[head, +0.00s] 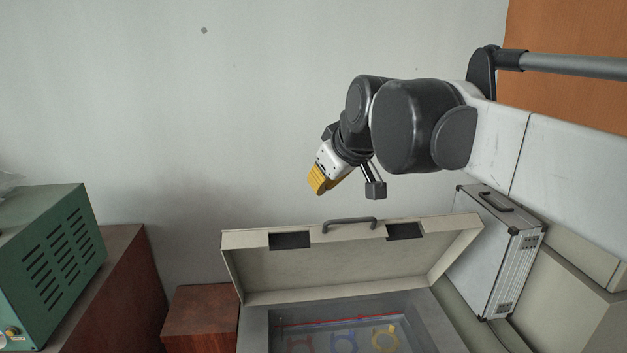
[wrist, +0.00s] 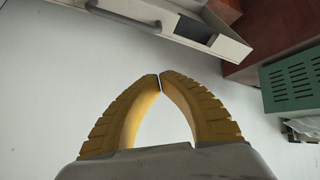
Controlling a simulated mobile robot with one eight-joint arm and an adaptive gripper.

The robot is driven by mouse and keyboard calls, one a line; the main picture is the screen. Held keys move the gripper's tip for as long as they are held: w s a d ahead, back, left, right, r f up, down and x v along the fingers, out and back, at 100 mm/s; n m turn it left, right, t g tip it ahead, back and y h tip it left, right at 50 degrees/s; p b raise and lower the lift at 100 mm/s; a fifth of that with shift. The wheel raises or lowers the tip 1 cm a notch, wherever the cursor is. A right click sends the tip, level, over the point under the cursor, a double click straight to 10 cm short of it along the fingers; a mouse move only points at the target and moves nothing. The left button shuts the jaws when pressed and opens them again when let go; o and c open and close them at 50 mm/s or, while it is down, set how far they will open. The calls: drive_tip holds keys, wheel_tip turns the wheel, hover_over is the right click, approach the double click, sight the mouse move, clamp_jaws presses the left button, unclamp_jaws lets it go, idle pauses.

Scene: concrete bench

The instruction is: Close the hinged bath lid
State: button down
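The bath lid (head: 330,270) is beige and stands raised on its hinge, its inner side facing the head camera. A dark handle (head: 349,224) sits on its top edge between two dark cutouts. Below it is the open grey bath (head: 255,325), with coloured ring-like shapes inside. My gripper (head: 316,190) has yellow fingers and hangs above the lid's top edge, apart from it. In the wrist view the fingertips (wrist: 159,76) meet with nothing between them. The lid's edge (wrist: 235,50) and part of its handle show at the top there.
A silver case (head: 490,250) stands close to the right of the lid. A green vented box (head: 55,260) rests on a reddish-brown cabinet (head: 120,290) at the left. A lower brown block (head: 200,315) stands beside the bath.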

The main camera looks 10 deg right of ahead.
drive_tip(key=p, duration=0.1)
hover_over(322, 229)
drive_tip(key=w+a, duration=0.2)
drive_tip(key=w, duration=0.1)
wheel_tip(322, 229, down, 6)
drive_tip(key=shift+s+f, duration=0.1)
drive_tip(key=shift+f, duration=0.1)
drive_tip(key=s+d+f, duration=0.1)
drive_tip(key=s+d+f+p, duration=0.1)
drive_tip(key=s, duration=0.1)
drive_tip(key=shift+w+f, duration=0.15)
drive_tip(key=shift+w, duration=0.05)
drive_tip(key=shift+s, duration=0.1)
